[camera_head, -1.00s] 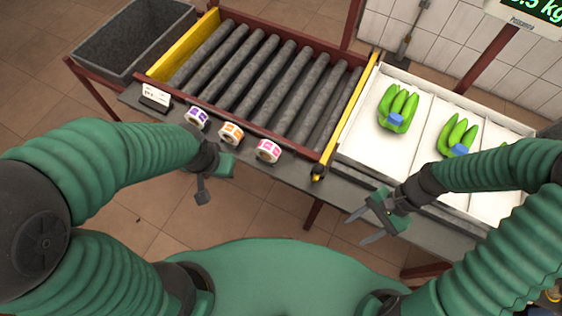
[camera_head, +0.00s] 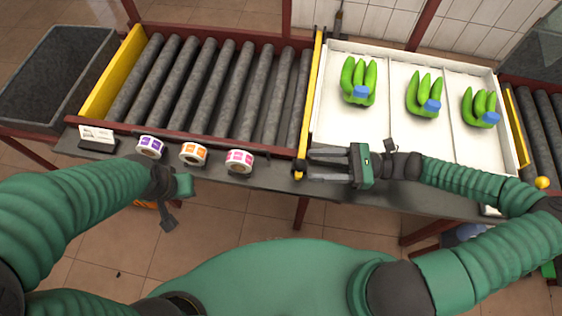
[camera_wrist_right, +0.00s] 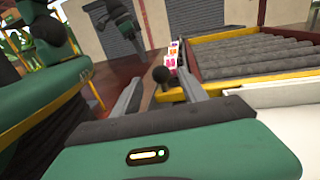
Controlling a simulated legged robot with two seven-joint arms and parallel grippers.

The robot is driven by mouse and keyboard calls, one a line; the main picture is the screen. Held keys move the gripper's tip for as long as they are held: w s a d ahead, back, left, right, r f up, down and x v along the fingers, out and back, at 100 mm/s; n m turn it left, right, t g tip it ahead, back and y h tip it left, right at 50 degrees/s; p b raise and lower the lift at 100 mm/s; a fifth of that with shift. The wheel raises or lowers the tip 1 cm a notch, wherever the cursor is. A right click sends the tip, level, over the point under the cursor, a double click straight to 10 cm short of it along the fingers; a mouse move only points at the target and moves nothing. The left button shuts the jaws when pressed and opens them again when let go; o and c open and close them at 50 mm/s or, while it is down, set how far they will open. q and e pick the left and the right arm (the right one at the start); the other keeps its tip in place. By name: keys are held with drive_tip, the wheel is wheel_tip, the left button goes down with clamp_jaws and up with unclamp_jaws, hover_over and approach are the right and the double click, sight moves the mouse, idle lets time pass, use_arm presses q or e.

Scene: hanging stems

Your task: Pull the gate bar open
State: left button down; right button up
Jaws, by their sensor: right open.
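The yellow gate bar (camera_head: 312,100) stands between the roller bed and the white tray. A black knob (camera_head: 300,167) sits at its near end. My right gripper (camera_head: 311,165) is open, its fingers pointing left at the knob, with nothing gripped. In the right wrist view the knob (camera_wrist_right: 160,74) shows between the two spread fingertips (camera_wrist_right: 160,84), with the yellow bar (camera_wrist_right: 240,84) behind it. I cannot tell whether a finger touches the knob.
Label rolls in purple (camera_head: 150,147), orange (camera_head: 193,154) and pink (camera_head: 240,161) stand along the near ledge. Grey rollers (camera_head: 205,90) lie left of the bar. The white tray (camera_head: 390,130) holds three green banana bunches (camera_head: 425,93). A grey bin (camera_head: 55,80) stands at far left.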

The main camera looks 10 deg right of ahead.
sight(303, 164)
drive_tip(key=a, duration=0.2)
drive_tip(key=w+a, duration=0.1)
drive_tip(key=a, duration=0.1)
drive_tip(key=shift+f, duration=0.1)
drive_tip(key=a, duration=0.4)
drive_tip(key=shift+w, duration=0.25)
drive_tip(key=shift+a, duration=0.35)
drive_tip(key=shift+d, duration=0.65)
drive_tip(key=c, duration=0.6)
drive_tip(key=shift+d, duration=0.1)
drive_tip(key=shift+c, duration=2.4)
use_arm(q)
drive_tip(key=shift+d+r, duration=0.3)
drive_tip(key=shift+d, duration=0.55)
use_arm(e)
drive_tip(key=shift+s, duration=0.1)
clamp_jaws()
use_arm(q)
drive_tip(key=shift+d, duration=0.15)
